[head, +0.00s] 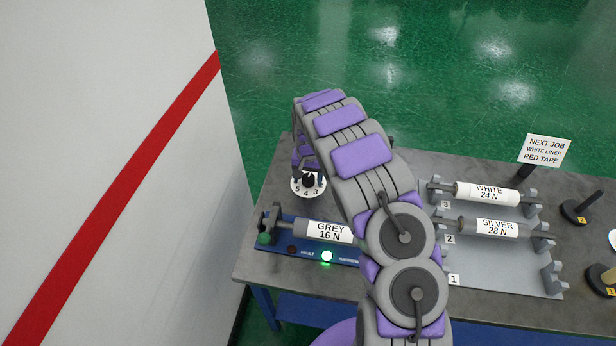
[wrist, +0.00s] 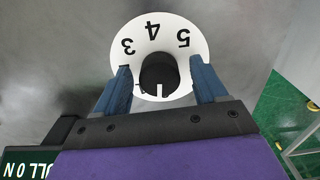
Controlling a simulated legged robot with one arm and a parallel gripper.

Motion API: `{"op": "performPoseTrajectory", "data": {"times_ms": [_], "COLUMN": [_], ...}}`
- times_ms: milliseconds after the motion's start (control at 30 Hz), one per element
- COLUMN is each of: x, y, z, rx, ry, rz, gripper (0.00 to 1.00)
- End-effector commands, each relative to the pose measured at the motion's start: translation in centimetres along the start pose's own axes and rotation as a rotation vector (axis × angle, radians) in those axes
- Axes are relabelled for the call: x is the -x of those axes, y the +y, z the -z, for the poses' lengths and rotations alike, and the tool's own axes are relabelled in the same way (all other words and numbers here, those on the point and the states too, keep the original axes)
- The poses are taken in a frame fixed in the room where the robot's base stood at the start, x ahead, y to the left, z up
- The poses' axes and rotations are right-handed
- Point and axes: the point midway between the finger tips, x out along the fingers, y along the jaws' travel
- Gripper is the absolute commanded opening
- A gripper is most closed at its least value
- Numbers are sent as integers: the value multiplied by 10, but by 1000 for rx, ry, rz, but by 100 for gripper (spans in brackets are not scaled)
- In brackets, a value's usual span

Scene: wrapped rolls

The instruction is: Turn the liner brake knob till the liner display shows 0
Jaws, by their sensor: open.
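A black knob (wrist: 158,72) stands in the middle of a white dial (wrist: 150,30). The dial shows the numerals 3, 4 and 5; its lower part is hidden by my gripper. A white mark on the knob points down toward the gripper body in the wrist view. In the head view the dial (head: 299,190) sits at the bench's left end, behind the blue unit. My gripper (wrist: 160,70) is open, one blue finger on each side of the knob, with gaps visible. It is partly hidden by my arm in the head view. No liner display reading is visible.
A blue unit (head: 290,247) carries a grey roll marked 16 N (head: 325,231) and a lit green lamp (head: 327,256). White (head: 487,194) and silver (head: 497,228) rolls rest on a rack to the right. A sign (head: 544,150) stands behind. A white wall (head: 110,150) borders the left.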

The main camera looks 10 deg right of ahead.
Motion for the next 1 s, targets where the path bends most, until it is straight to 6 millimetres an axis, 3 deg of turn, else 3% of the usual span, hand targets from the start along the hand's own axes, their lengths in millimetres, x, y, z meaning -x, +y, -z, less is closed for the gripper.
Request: {"op": "performPoseTrajectory", "data": {"times_ms": [100,667,1000], "x": [0,0,4], "y": [0,0,-1], "z": [0,0,1], "rx": [0,1,146], "ry": [0,0,2], "rz": [0,0,1], "gripper": [71,17,15]}}
